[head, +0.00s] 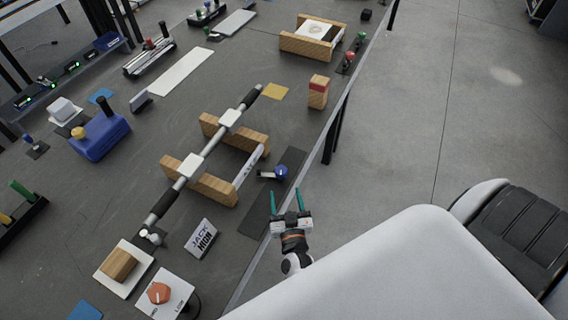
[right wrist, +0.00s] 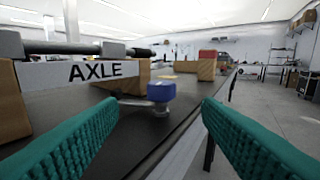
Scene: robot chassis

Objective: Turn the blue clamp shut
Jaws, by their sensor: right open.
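The blue clamp (head: 281,172) sits on a dark plate near the table's right edge, with a light metal arm pointing left. In the right wrist view the blue clamp (right wrist: 161,92) stands ahead, between the fingertips in the picture and apart from them. My right gripper (head: 287,199) is open and empty, near the table edge, just nearer than the clamp. Its two teal fingers (right wrist: 160,118) show wide apart in the right wrist view. My left gripper is not in view.
A long axle bar (head: 212,146) rests on wooden blocks (head: 212,183) left of the clamp. An AXLE sign (head: 250,166) stands close beside it. A wood block with a red top (head: 318,92) stands farther back. An orange knob (head: 159,293) is at the lower left.

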